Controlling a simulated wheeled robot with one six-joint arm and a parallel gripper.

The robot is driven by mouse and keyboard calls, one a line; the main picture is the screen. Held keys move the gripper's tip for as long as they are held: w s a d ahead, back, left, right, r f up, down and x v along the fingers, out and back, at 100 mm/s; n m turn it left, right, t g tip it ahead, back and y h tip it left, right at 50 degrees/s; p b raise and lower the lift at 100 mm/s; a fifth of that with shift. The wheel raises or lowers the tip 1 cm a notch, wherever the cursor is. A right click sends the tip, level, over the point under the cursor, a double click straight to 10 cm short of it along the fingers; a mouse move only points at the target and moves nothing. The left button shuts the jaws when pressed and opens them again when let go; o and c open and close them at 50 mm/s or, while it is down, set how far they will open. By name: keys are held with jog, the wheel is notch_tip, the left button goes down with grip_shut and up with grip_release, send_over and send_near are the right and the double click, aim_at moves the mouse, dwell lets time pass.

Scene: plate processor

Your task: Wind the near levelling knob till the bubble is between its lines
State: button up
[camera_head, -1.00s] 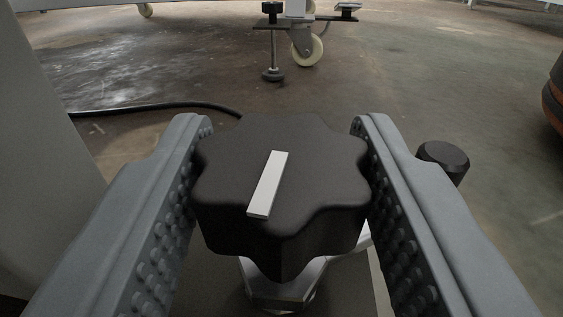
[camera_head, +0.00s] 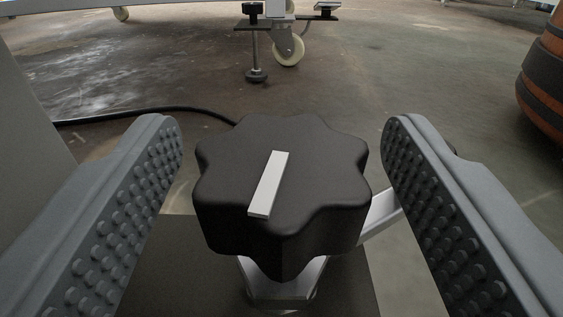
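The near levelling knob (camera_head: 225,185) is a black, lobed knob with a white bar marked on its top. It sits in the middle of the view on a metal nut and stem (camera_head: 283,280). My gripper (camera_head: 284,131) is open around it, with one grey studded finger on each side. A clear gap shows between each finger and the knob. No bubble or pair of lines can be made out in this view.
Farther back stand a levelling foot (camera_head: 256,75) with a small black knob (camera_head: 253,8) above it, and a caster wheel (camera_head: 288,50). A black cable (camera_head: 150,113) lies on the floor. An orange and black rounded object (camera_head: 545,80) is at the right edge.

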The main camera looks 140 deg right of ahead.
jog(key=shift+a, duration=0.1)
jog(key=v, duration=1.7)
jog(key=shift+w+a+r, duration=0.1)
jog(key=shift+w+a, duration=0.05)
jog(key=shift+w, duration=0.05)
